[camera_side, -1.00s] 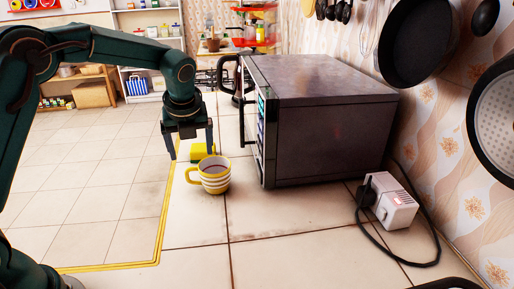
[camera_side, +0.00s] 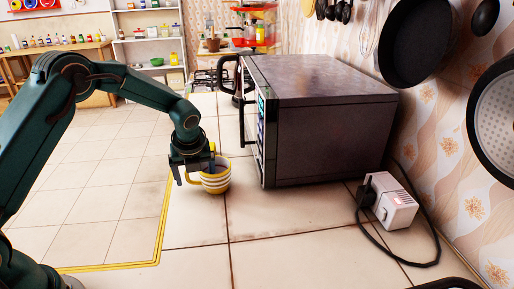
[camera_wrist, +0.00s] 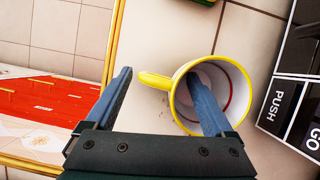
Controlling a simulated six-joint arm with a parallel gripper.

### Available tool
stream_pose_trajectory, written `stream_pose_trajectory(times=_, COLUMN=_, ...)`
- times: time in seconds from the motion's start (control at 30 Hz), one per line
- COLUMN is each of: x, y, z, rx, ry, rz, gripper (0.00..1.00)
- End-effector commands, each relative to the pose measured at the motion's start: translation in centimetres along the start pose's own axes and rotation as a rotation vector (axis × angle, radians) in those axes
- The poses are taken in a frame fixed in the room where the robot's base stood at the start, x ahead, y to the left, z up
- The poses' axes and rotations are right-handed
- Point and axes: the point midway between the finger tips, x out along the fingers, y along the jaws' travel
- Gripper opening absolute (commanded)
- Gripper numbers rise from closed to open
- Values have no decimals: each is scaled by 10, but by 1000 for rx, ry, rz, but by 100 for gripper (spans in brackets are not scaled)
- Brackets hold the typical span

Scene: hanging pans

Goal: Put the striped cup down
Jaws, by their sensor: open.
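The striped cup (camera_side: 216,184), yellow and white with a yellow handle, stands upright on the tiled counter in front of the microwave. My gripper (camera_side: 195,178) is low over its handle side, jaws apart. In the wrist view the cup (camera_wrist: 237,88) is seen from above, its handle pointing left between the fingers of my gripper (camera_wrist: 158,75). The right finger overlaps the cup's opening and seems to reach inside. The left finger is outside, left of the handle. Whether either finger touches the cup cannot be told.
The microwave (camera_side: 325,130) stands close right of the cup; its buttons (camera_wrist: 290,100) show in the wrist view. A white box-shaped device with a black cord (camera_side: 390,203) lies at right. Pans (camera_side: 415,45) hang on the wall. The counter's yellow edge (camera_side: 163,225) is at left. The front counter is clear.

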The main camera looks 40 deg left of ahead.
Motion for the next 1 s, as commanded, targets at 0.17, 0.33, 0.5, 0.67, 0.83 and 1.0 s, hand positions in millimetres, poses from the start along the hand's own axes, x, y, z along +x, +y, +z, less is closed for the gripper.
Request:
stream_pose_trajectory(times=0.17, x=0, y=0, z=0, rx=0, ry=0, rz=0, gripper=45)
stream_pose_trajectory(times=0.33, x=0, y=0, z=0, rx=1, ry=0, rz=0, gripper=0)
stream_pose_trajectory(times=0.5, x=0, y=0, z=0, rx=1, ry=-1, rz=0, gripper=0)
stream_pose_trajectory(times=0.67, x=-2, y=0, z=1, rx=0, ry=-1, rz=-1, gripper=0)
stream_pose_trajectory(times=0.83, x=-11, y=0, z=5, rx=0, ry=-4, rz=-2, gripper=0)
stream_pose_trajectory(times=1.0, x=-34, y=-1, z=16, rx=-2, ry=-6, rz=-4, gripper=0)
